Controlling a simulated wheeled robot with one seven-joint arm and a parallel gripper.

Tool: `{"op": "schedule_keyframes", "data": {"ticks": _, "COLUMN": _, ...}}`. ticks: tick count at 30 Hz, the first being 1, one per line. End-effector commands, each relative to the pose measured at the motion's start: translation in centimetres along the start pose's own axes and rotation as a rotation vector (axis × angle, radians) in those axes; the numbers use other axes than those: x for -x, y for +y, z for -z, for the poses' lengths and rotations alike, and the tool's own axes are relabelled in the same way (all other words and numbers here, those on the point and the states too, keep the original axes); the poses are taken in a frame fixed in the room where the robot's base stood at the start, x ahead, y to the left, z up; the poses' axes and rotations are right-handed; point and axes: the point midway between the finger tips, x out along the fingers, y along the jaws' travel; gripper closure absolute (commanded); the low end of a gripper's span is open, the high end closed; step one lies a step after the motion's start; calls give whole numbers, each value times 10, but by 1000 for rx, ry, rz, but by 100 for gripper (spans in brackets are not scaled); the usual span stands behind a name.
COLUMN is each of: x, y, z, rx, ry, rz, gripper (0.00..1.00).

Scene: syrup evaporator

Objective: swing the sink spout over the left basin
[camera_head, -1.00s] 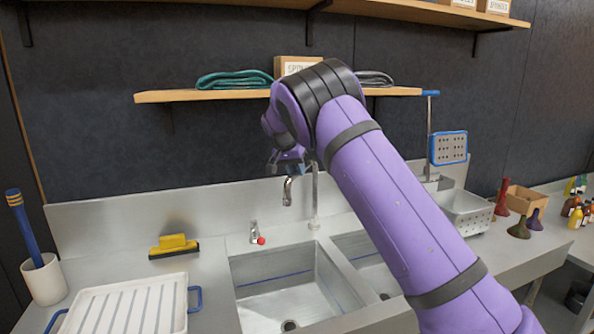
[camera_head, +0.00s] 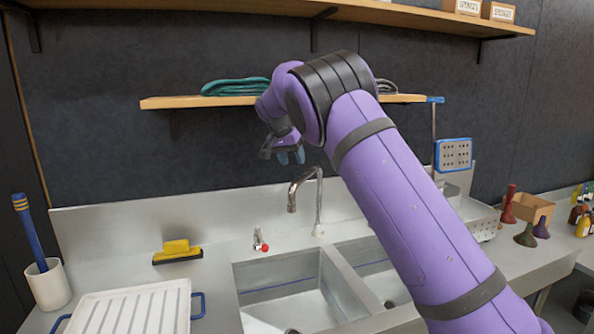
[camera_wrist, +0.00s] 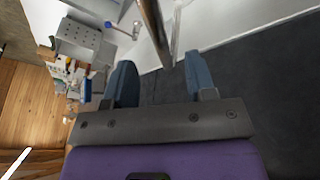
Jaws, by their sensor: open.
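The sink spout (camera_head: 319,195) is a chrome gooseneck behind the two basins. Its base stands near the divider, and its tip points left, over the back of the left basin (camera_head: 290,292). The right basin (camera_head: 378,270) is partly hidden by my arm. My gripper (camera_head: 291,157) hangs just above and left of the spout's bend, apart from it in the head view. In the wrist view my gripper (camera_wrist: 160,80) shows two blue fingers spread apart with nothing between them. A metal tube of the spout (camera_wrist: 155,28) shows just beyond the fingertips.
A small tap with a red knob (camera_head: 260,240) stands left of the spout. A yellow squeegee (camera_head: 177,251), a white drain tray (camera_head: 130,308) and a cup with a blue brush (camera_head: 46,283) are at left. A shelf (camera_head: 185,102) hangs above.

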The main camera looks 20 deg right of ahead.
Motion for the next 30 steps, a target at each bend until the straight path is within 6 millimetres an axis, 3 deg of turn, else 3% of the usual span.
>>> {"op": "schedule_keyframes", "data": {"ticks": 7, "x": 30, "y": 0, "z": 0, "rx": -1, "ry": 1, "rz": 2, "gripper": 49}}
{"op": "schedule_keyframes", "data": {"ticks": 21, "x": 35, "y": 3, "z": 1, "rx": -1, "ry": -3, "rz": 3, "gripper": 49}}
{"op": "schedule_keyframes", "data": {"ticks": 26, "x": 47, "y": 33, "z": 2, "rx": 4, "ry": -30, "rz": 37, "gripper": 49}}
{"op": "schedule_keyframes", "data": {"ticks": 30, "x": 64, "y": 78, "z": -3, "rx": 25, "ry": -68, "rz": 95, "gripper": 49}}
